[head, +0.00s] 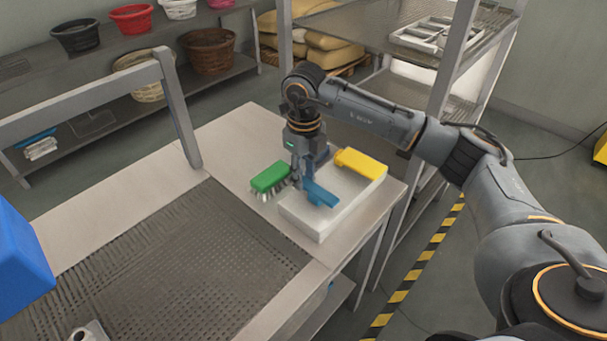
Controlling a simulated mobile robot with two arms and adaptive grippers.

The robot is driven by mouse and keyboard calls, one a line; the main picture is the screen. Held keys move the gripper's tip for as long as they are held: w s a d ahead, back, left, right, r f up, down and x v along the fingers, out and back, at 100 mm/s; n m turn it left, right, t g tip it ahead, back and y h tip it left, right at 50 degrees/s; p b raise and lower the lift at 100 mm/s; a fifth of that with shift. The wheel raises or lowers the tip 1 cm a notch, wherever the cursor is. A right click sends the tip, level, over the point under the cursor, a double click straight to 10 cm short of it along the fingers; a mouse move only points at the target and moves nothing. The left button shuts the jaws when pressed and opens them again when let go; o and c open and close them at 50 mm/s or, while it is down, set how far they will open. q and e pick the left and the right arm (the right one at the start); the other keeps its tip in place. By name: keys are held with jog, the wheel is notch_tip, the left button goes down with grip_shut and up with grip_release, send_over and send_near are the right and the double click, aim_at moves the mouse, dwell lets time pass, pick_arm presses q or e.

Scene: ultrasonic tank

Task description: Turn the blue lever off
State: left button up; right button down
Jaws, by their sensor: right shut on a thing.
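The blue lever (321,195) is on top of a white box (310,220) at the right end of the metal table. My right gripper (298,183) points down at the lever's left part and is shut on it; the fingertips are partly hidden. A yellow lever or block (361,164) sits on the same box, behind and to the right of the blue one. My left gripper is not in view.
A green brush (270,177) lies just left of the white box. A perforated tank area (180,270) fills the table's front. A grey frame post (178,110) stands at the left. A blue object (20,255) is at the left edge. Shelving stands behind.

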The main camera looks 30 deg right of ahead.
jog(key=c, duration=1.1)
grip_release()
jog(key=shift+r, duration=0.1)
notch_tip(320, 180, up, 12)
jog(key=shift+f, duration=0.1)
jog(key=shift+s+f, duration=0.1)
